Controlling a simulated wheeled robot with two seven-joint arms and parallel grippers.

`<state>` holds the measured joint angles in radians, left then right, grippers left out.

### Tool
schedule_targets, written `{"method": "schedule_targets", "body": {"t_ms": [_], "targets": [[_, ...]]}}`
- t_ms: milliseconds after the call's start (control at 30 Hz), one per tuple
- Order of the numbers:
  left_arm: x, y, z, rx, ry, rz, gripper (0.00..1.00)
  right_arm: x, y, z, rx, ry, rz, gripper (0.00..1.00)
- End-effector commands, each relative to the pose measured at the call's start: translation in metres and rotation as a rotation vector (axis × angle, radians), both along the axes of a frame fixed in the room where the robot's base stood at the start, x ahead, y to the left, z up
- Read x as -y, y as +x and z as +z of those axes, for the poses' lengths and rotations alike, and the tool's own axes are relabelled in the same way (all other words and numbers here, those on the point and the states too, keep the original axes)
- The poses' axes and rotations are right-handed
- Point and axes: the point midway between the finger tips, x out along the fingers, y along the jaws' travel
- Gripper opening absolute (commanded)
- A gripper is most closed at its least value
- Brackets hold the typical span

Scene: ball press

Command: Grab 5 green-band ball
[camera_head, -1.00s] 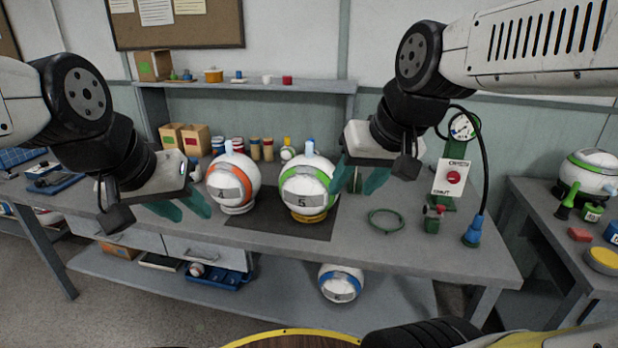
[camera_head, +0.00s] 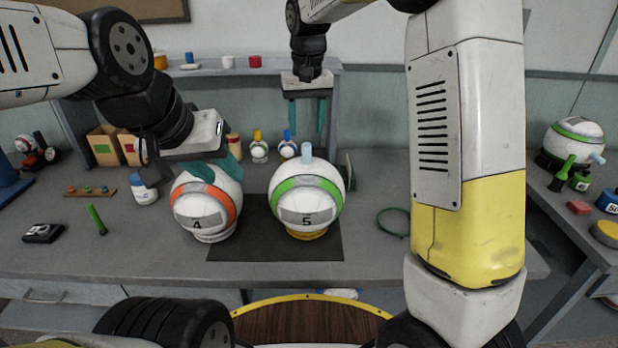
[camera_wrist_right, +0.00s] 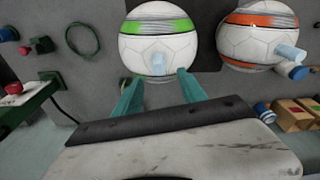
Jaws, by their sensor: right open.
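The green-band ball (camera_head: 307,197), marked 5, sits upright on a yellow ring base on the dark mat (camera_head: 262,243), its pale blue nozzle on top. The orange-band ball (camera_head: 207,214), marked 4, stands to its left. My right gripper (camera_head: 307,125) is open and empty, pointing down behind and above the green-band ball. In the right wrist view the green-band ball (camera_wrist_right: 158,47) and its nozzle lie just beyond the spread teal fingertips (camera_wrist_right: 158,78). My left gripper (camera_head: 215,172) looks open, its fingers apart, overlapping the top of the orange-band ball and hiding its nozzle.
A green ring (camera_head: 393,222) lies on the bench to the right. Two small bottles (camera_head: 272,147) stand behind the balls. A green stick (camera_head: 96,219) and a black box (camera_head: 43,233) are at left. My right arm blocks part of the bench at right.

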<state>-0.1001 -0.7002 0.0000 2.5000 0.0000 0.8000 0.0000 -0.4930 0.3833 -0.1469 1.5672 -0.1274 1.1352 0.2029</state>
Motion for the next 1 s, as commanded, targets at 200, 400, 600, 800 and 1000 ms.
{"method": "schedule_targets", "body": {"t_ms": [200, 400, 600, 800, 1000], "targets": [[0.0, 0.0, 0.0, 0.0, 0.0, 0.0, 0.36, 0.0, 0.001, -0.026, -0.002, 0.0, 0.0, 0.49], [0.0, 0.0, 0.0, 0.0, 0.0, 0.0, 0.36, 0.001, 0.003, -0.056, -0.002, 0.001, -0.001, 0.49], [0.0, 0.0, 0.0, 0.0, 0.0, 0.0, 0.36, 0.001, 0.005, -0.07, 0.0, 0.002, -0.001, 0.49], [0.0, 0.0, 0.0, 0.0, 0.0, 0.0, 0.36, 0.001, 0.005, -0.07, 0.001, 0.002, -0.001, 0.47], [0.0, 0.0, 0.0, 0.0, 0.0, 0.0, 0.36, 0.001, 0.005, -0.07, 0.001, 0.002, 0.0, 0.07]]}}
